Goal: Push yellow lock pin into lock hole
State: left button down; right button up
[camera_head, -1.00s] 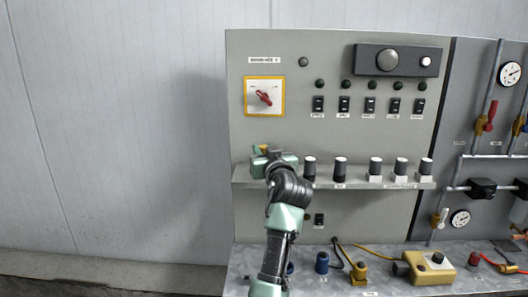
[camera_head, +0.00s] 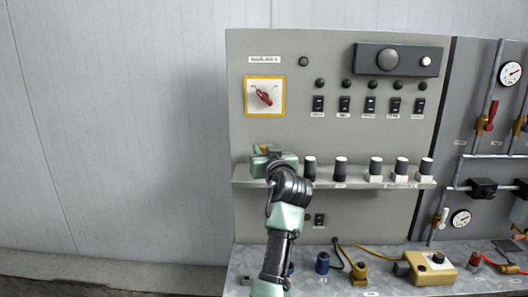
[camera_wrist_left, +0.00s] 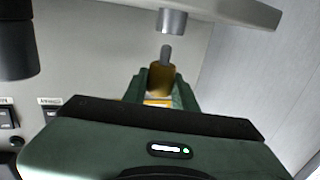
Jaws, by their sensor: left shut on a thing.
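My left gripper (camera_head: 262,150) is at the left end of the grey shelf on the control panel. In the left wrist view, my left gripper (camera_wrist_left: 160,90) is shut on the yellow lock pin (camera_wrist_left: 158,79). The pin's grey tip points up in that picture, towards a short metal cylinder (camera_wrist_left: 172,20) on the shelf's edge. A small gap shows between tip and cylinder. This cylinder may be the lock hole, but its opening is not visible. In the head view the gripper largely hides the pin. My right gripper is not in view.
A red rotary switch (camera_head: 264,95) is above. A yellow box (camera_head: 430,270) and loose fittings lie on the lower bench (camera_head: 330,291). The wall at left is clear.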

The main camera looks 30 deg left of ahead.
pick_arm(q)
jog(key=shift+f, duration=0.2)
jog(key=shift+f+b, duration=0.35)
jog(key=shift+b, duration=0.1)
jog(key=shift+f+b, duration=0.95)
jog(key=shift+f, duration=0.2)
jog(key=c, duration=1)
grip_release()
jog(key=shift+c, duration=0.2)
jog(key=shift+s+d, duration=0.1)
